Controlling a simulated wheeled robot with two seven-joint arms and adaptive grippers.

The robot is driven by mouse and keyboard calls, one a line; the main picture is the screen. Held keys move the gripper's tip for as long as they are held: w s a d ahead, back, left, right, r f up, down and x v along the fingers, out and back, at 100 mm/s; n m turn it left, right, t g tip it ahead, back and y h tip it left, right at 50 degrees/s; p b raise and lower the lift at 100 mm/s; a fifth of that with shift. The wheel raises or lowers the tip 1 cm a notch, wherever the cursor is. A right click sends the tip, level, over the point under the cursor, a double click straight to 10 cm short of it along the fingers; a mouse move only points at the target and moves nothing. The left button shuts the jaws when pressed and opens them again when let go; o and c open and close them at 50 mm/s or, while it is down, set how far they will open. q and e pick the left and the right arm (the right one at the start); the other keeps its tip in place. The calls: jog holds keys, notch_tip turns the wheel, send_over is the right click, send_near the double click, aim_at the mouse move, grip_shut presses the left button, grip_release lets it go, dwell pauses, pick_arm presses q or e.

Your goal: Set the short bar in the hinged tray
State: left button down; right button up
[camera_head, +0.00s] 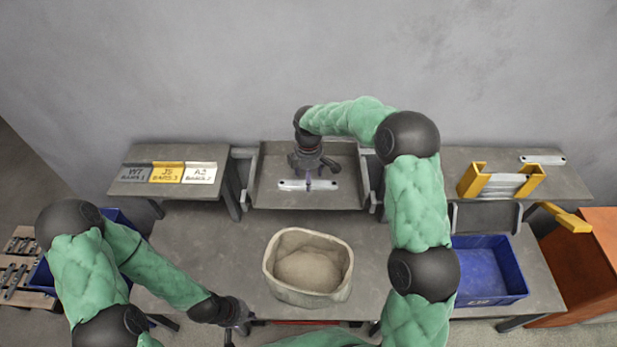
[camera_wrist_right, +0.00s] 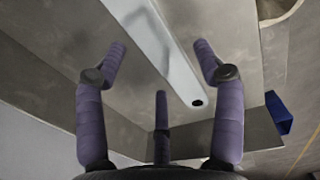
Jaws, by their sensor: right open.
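A pale metal bar (camera_head: 290,185) with holes at its ends lies flat in the grey tray (camera_head: 265,200) at the back centre; I take it as the short bar. My right gripper (camera_head: 310,176) points down just over its middle. In the right wrist view, the bar (camera_wrist_right: 168,55) runs below the spread fingers of this gripper (camera_wrist_right: 163,75), its holed end towards the palm; the fingers are open and I see no grip on it. My left gripper (camera_head: 243,318) hangs at the lower left, far from the bar; its fingers are too small to judge.
A cloth sack (camera_head: 345,285) stands at the table's middle. A blue bin (camera_head: 487,272) is at right. On the right shelf are a yellow holder (camera_head: 468,181) with pale pieces and another pale bar (camera_head: 543,160). Label plates (camera_head: 166,173) stand on the left shelf. An orange cabinet (camera_head: 590,265) is far right.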

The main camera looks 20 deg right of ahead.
notch_tip(320, 180, up, 11)
jog(key=p, duration=0.3)
jog(key=shift+f, duration=0.1)
